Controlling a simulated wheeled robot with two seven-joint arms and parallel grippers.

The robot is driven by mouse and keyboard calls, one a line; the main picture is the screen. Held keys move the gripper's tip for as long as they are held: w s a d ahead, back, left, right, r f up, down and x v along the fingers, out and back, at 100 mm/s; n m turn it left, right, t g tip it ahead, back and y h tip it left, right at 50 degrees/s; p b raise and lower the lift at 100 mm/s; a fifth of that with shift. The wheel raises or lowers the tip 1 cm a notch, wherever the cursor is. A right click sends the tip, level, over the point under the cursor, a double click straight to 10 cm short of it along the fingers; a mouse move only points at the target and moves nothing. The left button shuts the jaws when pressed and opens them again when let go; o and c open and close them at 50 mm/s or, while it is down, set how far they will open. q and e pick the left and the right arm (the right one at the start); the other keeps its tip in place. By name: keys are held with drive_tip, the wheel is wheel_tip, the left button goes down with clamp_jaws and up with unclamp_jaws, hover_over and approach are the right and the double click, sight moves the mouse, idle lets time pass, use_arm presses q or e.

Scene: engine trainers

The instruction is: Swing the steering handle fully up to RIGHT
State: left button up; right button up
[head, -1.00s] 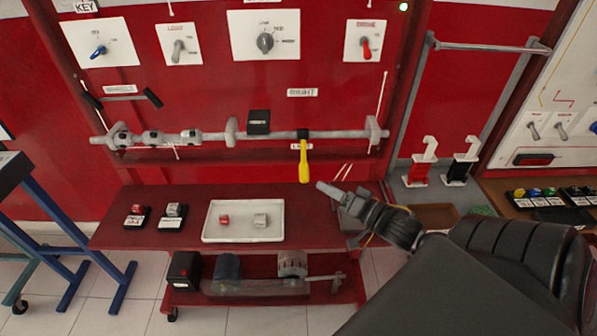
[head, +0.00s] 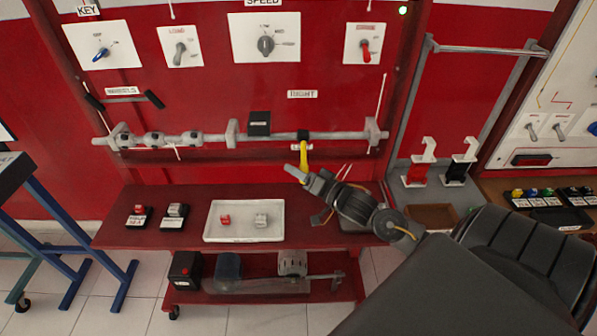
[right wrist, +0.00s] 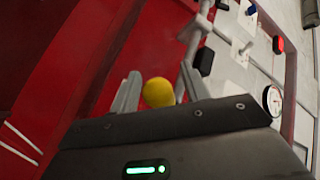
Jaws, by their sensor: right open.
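The yellow steering handle (head: 303,160) hangs down from a black collar on the grey horizontal shaft (head: 350,135) in the head view. The RIGHT label (head: 303,94) is on the red panel above it; a small label behind the handle is partly covered. My right gripper (head: 295,173) is at the handle's lower end and hides part of it. In the right wrist view, the handle's round yellow end (right wrist: 158,93) shows between the two open fingers (right wrist: 160,76). I cannot tell whether either finger touches it. My left gripper is not in view.
Below, a red shelf (head: 190,195) carries a white tray (head: 243,237) with small blocks. Red (head: 418,172) and black (head: 459,172) hooked pieces stand to the right.

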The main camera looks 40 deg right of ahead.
clamp_jaws()
idle(0.3)
